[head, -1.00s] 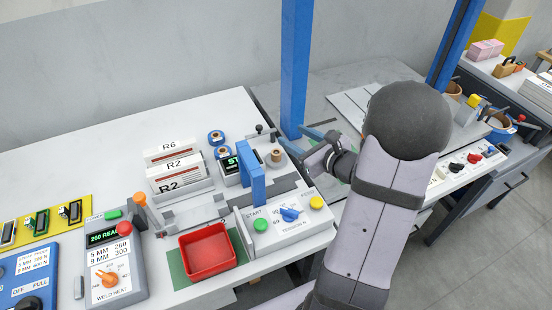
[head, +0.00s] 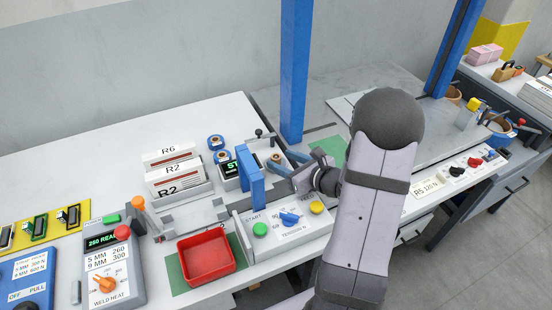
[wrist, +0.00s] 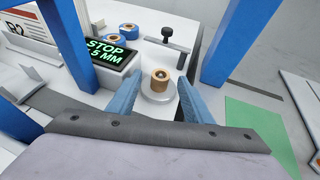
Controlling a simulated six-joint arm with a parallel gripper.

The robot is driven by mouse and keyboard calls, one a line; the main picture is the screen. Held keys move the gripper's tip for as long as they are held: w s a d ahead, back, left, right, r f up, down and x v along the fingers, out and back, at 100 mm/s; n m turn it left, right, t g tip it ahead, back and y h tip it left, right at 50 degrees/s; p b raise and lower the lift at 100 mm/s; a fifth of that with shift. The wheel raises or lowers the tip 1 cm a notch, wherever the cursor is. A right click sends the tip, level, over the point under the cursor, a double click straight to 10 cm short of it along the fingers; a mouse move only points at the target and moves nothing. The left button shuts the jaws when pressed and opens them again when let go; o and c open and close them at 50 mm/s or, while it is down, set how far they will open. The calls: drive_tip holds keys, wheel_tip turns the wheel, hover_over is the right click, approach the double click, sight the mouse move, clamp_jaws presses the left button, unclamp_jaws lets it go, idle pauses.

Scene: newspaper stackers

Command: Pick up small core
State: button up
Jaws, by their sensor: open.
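The small core (wrist: 160,80) is a short tan cylinder with a dark hole in its top. It stands upright on a round pale base (wrist: 157,97) in the wrist view. In the head view the small core (head: 276,159) shows just behind the blue upright plate. My gripper (wrist: 155,83) is open, with one blue finger on each side of the core. Gaps show between the fingers and the core in the wrist view, and the gripper holds nothing. In the head view my gripper (head: 281,162) comes in from the right, its fingers beside the core.
A blue upright plate (head: 250,178) stands left of the core, near the STOP display (wrist: 111,51). A black-knobbed clamp (wrist: 166,36) rises behind the core. Two blue rolls (wrist: 121,35) lie further back. A blue post (head: 295,70) stands behind. A red tray (head: 206,257) sits at front.

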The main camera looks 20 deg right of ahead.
sight(276, 157)
drive_tip(key=shift+p+x, duration=0.45)
drive_tip(key=shift+x, duration=1.5)
drive_tip(key=shift+d, duration=0.1)
drive_tip(key=c, duration=1.1)
drive_tip(key=shift+r, duration=0.15)
drive_tip(key=shift+r, duration=4.85)
